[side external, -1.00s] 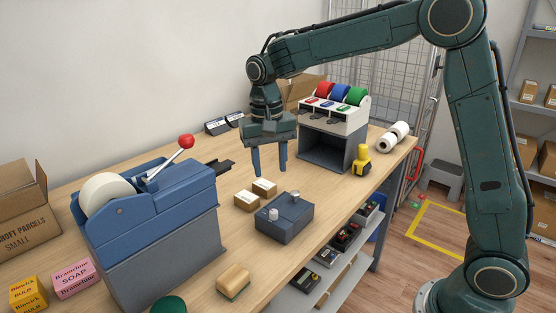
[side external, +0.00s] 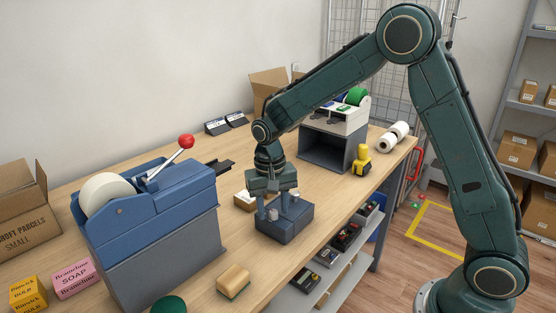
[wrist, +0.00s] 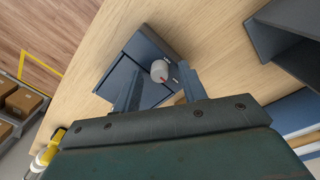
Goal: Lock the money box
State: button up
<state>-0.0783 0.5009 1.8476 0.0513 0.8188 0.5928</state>
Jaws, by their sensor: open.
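The money box (side external: 290,226) is a low dark blue-grey box on the wooden counter. It also shows in the wrist view (wrist: 124,71). A pale round knob (side external: 272,215) with a small red mark is on its top; in the wrist view the knob (wrist: 159,70) appears between my fingers. My gripper (side external: 273,208) is open, pointing down over the box, with one finger on each side of the knob. I cannot tell whether the fingers touch it. The other knob seen earlier on the lid is hidden by my gripper.
Small parcels (side external: 244,201) lie just behind the box. A blue tape machine (side external: 160,215) with a red-balled lever stands to the left. A soap bar or brush (side external: 233,280) lies in front.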

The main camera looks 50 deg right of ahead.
jog(key=shift+f, duration=0.15)
jog(key=shift+c, duration=0.2)
grip_shut()
jog(key=shift+n, duration=0.4)
jog(key=n, duration=0.8)
jog(key=shift+n, duration=0.3)
jog(key=n, duration=0.4)
jog(key=shift+n+t, duration=0.3)
jog(key=n, duration=0.4)
